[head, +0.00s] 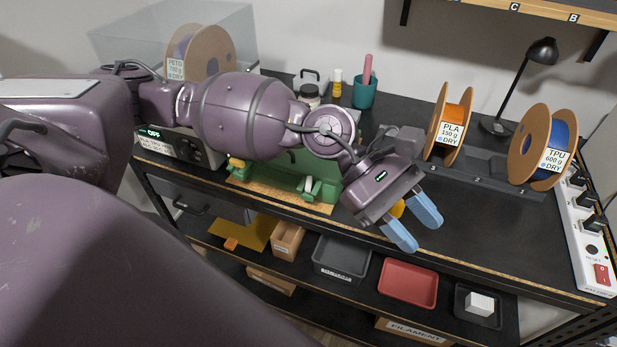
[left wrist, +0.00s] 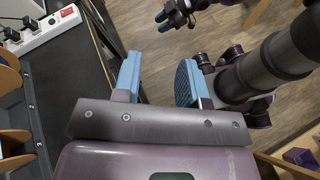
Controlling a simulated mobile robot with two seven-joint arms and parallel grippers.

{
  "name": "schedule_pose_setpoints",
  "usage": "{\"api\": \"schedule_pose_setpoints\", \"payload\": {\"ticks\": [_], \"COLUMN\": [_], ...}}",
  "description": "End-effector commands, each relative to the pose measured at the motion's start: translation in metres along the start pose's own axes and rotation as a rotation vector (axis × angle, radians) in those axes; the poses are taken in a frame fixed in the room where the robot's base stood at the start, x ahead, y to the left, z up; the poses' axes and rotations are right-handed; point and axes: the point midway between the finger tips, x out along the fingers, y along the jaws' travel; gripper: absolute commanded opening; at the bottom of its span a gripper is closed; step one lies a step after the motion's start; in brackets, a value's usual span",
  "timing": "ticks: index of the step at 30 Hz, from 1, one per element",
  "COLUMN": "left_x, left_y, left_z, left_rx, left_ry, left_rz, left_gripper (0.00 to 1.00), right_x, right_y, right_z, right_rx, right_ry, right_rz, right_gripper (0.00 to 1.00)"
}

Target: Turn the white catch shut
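My left gripper (head: 413,222) is open and empty, over the bench's front edge. In the left wrist view its two blue fingers (left wrist: 158,82) stand well apart with only floor between them. My right gripper (left wrist: 175,18) shows small at the top of that view, its opening unclear.
A PLA spool (head: 452,125), a TPU spool (head: 545,150), a lamp (head: 540,52) and a power strip (head: 585,225) stand to the right. Below are a red tray (head: 408,283) and other bins. The bench right of my gripper is clear.

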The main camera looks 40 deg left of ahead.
Motion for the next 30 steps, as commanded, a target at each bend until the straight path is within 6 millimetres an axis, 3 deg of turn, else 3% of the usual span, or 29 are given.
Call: {"api": "schedule_pose_setpoints", "payload": {"ticks": [3, 7, 12, 15, 21, 30], "left_x": [-0.035, -0.089, -0.16, -0.188, -0.207, -0.19], "left_y": [-0.003, -0.001, 0.004, 0.006, 0.006, -0.006], "left_z": [-0.036, -0.07, -0.093, -0.097, -0.103, -0.14], "left_rx": [0.215, 0.39, 0.504, 0.527, 0.538, 0.535], "left_ry": [0.273, 0.551, 0.825, 0.921, 0.987, 0.983], "left_rz": [-0.157, -0.337, -0.528, -0.6, -0.656, -0.657], "left_gripper": [0.38, 0.38, 0.38, 0.38, 0.38, 0.38], "right_x": [0.0, 0.001, 0.004, 0.005, 0.005, 0.001], "right_y": [0.0, 0.0, -0.001, -0.001, -0.001, 0.0], "right_z": [-0.001, -0.003, -0.008, -0.01, -0.011, -0.008], "right_rx": [0.0, -0.001, -0.002, -0.002, -0.002, -0.001], "right_ry": [0.002, 0.006, 0.016, 0.02, 0.022, 0.013], "right_rz": [0.0, -0.001, -0.002, -0.003, -0.003, -0.001], "right_gripper": [0.38, 0.38, 0.38, 0.38, 0.38, 0.38]}}
